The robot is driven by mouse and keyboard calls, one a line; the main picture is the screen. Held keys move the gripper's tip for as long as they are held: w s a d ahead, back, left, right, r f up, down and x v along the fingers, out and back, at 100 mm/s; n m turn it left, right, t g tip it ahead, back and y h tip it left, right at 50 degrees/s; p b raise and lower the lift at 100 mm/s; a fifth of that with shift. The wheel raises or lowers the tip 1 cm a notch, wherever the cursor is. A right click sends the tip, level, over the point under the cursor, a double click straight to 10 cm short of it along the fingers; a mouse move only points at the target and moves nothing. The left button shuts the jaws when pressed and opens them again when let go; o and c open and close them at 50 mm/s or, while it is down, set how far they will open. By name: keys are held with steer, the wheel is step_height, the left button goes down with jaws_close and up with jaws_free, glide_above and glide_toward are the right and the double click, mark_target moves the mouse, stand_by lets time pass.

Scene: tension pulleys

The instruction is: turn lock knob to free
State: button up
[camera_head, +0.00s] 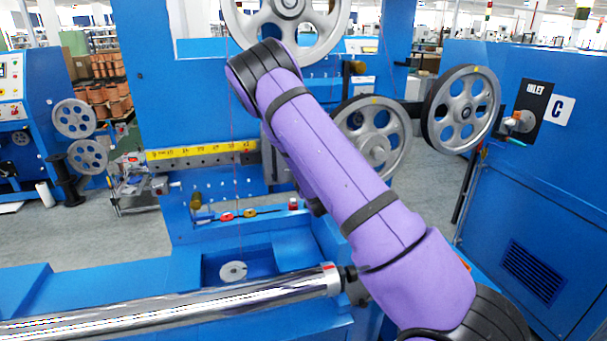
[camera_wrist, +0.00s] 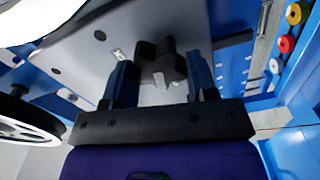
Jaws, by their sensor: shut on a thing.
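The lock knob (camera_wrist: 161,66) is a dark, star-shaped handle with several lobes, in front of a grey plate (camera_wrist: 85,55) in the wrist view. My gripper (camera_wrist: 159,61) is shut on it, with one blue-grey finger on its left side and one on its right. I cannot tell from its shape which position the knob is turned to. In the head view my purple arm reaches toward the blue machine and hides both the gripper and the knob.
Large grey pulleys stand at the top (camera_head: 288,22), behind the arm (camera_head: 372,140) and at the right (camera_head: 462,108). A yellow scale (camera_head: 203,151) runs along the machine. A shiny roller (camera_head: 170,308) crosses the front. Coloured buttons (camera_wrist: 286,44) sit at the wrist view's right.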

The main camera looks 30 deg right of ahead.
steer(key=shift+f+n, duration=0.1)
steer(key=shift+n, duration=1)
steer(key=o, duration=0.9)
steer(key=shift+s, duration=0.1)
steer(key=v, duration=1)
steer(key=shift+s, duration=0.3)
